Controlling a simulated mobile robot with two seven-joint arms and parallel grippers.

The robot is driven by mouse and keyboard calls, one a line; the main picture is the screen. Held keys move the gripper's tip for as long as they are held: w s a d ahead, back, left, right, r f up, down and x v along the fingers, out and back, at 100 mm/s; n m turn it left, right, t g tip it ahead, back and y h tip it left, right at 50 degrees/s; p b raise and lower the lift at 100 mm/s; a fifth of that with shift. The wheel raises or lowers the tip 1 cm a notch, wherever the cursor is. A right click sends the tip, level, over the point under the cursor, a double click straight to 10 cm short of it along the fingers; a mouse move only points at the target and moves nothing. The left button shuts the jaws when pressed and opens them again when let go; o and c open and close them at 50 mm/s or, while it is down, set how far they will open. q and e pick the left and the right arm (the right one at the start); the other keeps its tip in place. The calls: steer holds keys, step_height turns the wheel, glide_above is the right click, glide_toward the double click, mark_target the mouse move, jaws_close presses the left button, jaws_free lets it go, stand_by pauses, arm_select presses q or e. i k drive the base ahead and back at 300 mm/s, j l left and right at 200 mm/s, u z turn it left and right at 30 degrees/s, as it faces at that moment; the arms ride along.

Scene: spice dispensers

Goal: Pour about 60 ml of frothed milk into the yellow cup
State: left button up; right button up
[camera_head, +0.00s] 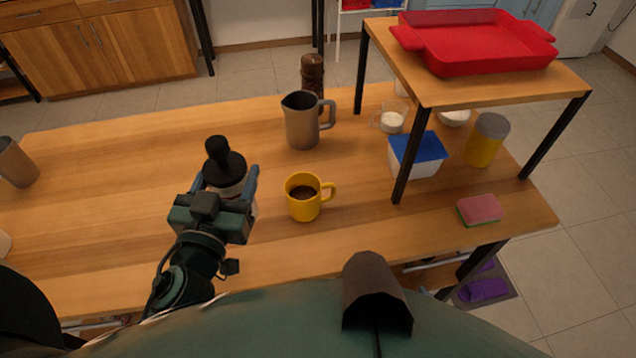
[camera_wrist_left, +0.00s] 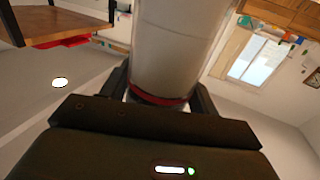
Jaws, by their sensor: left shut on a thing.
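The yellow cup (camera_head: 303,205) stands upright on the wooden table, its handle to the right and dark liquid inside. A grey metal pitcher (camera_head: 301,127) with a handle on its right stands upright behind it; its contents cannot be seen. My left gripper (camera_head: 229,186) is left of the cup and shut on a bottle (camera_head: 226,167) with a black top. In the left wrist view the bottle's pale body (camera_wrist_left: 175,50) with a red band sits between the fingers. I cannot tell whether the bottle touches the table. My right gripper is not in view.
A raised shelf with a red tray (camera_head: 478,42) stands at the right. Under it are a blue-lidded box (camera_head: 418,154), a glass cup (camera_head: 390,119) and a yellow shaker (camera_head: 486,140). A sponge (camera_head: 479,209) lies in front. A pepper mill (camera_head: 313,75) stands behind the pitcher.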

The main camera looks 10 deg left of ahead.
mark_target(303, 189)
steer(key=z, duration=0.9)
steer(key=k+j+z, duration=0.2)
steer(key=k+j, duration=0.45)
steer(key=j, duration=0.3)
